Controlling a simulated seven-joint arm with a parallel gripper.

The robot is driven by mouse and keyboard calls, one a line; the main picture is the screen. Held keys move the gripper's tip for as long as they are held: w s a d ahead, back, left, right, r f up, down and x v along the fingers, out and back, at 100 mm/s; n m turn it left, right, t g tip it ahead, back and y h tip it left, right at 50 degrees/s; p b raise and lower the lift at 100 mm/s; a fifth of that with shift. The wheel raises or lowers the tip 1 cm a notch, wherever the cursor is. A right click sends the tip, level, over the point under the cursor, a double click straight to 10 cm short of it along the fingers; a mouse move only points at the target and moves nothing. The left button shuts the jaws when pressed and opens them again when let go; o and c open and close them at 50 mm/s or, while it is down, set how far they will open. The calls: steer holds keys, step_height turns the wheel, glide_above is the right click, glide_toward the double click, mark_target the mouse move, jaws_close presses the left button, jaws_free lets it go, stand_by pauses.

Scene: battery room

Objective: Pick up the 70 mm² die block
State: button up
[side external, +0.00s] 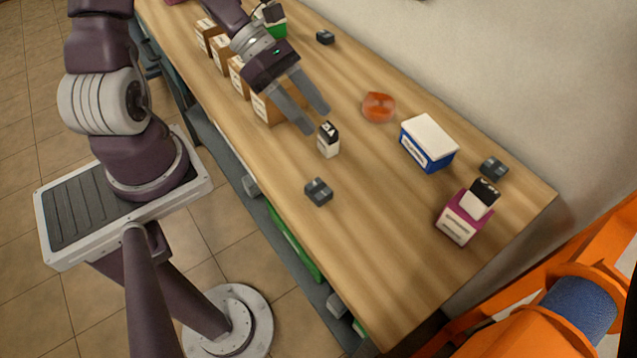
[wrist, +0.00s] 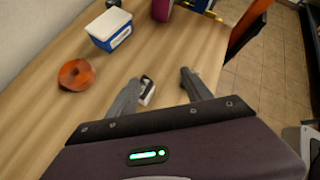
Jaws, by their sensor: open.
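Three small dark blocks look like die blocks: one near the table's front edge (side external: 318,192), one at the far back (side external: 325,37) and one behind the blue box (side external: 494,167). I cannot read a size on any of them, so I cannot tell which is 70 mm². My gripper (side external: 317,119) is open and empty, up and left of the front block. A small white box with a black top (side external: 328,146) is close to its fingertips. In the wrist view my gripper (wrist: 158,80) has this box (wrist: 147,92) showing between its fingers.
An orange-red round object (side external: 378,107) and a blue box with a white lid (side external: 425,152) stand on the wooden table (side external: 400,265). A magenta box (side external: 459,224) holds a black-and-white item. Several cardboard boxes (side external: 238,76) line the front edge. The table's near right end is clear.

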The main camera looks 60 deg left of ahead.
steer(key=s+d+m+g+h, duration=0.2)
steer(key=s+m+h, duration=0.25)
steer(key=m, duration=0.25)
glide_toward(317, 186)
steer(key=d, duration=0.2)
steer(key=shift+w+d, duration=0.2)
steer(key=shift+d, duration=0.1)
steer(key=x, duration=0.4)
steer(key=f+x, duration=0.1)
steer(key=x, duration=0.2)
steer(key=shift+s+d, duration=0.15)
steer(key=shift+d, duration=0.05)
jaws_close()
